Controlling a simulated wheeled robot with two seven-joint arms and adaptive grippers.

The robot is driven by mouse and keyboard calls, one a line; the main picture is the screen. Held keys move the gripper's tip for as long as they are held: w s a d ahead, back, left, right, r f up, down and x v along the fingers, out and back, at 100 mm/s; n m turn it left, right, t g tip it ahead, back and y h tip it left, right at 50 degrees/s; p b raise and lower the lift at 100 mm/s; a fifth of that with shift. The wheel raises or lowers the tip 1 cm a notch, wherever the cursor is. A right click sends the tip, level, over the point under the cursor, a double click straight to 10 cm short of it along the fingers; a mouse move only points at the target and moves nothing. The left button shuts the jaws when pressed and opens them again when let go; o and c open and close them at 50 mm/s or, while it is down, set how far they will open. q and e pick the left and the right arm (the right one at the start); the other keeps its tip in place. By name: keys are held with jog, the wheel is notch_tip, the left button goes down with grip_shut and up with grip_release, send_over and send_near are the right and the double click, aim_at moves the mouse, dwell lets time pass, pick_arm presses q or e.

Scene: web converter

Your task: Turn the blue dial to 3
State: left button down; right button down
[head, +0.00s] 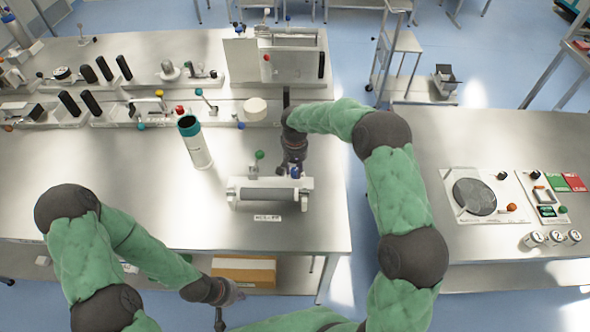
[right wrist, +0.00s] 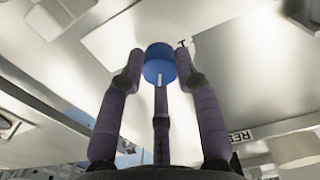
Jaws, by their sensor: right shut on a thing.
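The blue dial (right wrist: 160,58) shows in the right wrist view between the fingertips of my right gripper (right wrist: 160,72). The fingers stand around it and touch its sides, and a short pale mark shows on its near side. The dial's number scale is not readable. My left gripper (head: 226,298) hangs low in front of the table, away from the dial; its finger spacing is unclear.
A white bottle with a teal cap (head: 195,143) stands left of the machine. A green-knobbed lever (head: 259,156) rises close to my right gripper. Rows of small machines line the table's back. A second table (head: 440,150) on the right holds a round plate and several cans.

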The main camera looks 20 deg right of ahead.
aim_at(295, 171)
dwell(0.3)
jog(key=c, duration=0.9)
grip_release()
jog(key=shift+f, duration=0.1)
notch_tip(295, 171, up, 12)
jog(key=shift+s, duration=0.1)
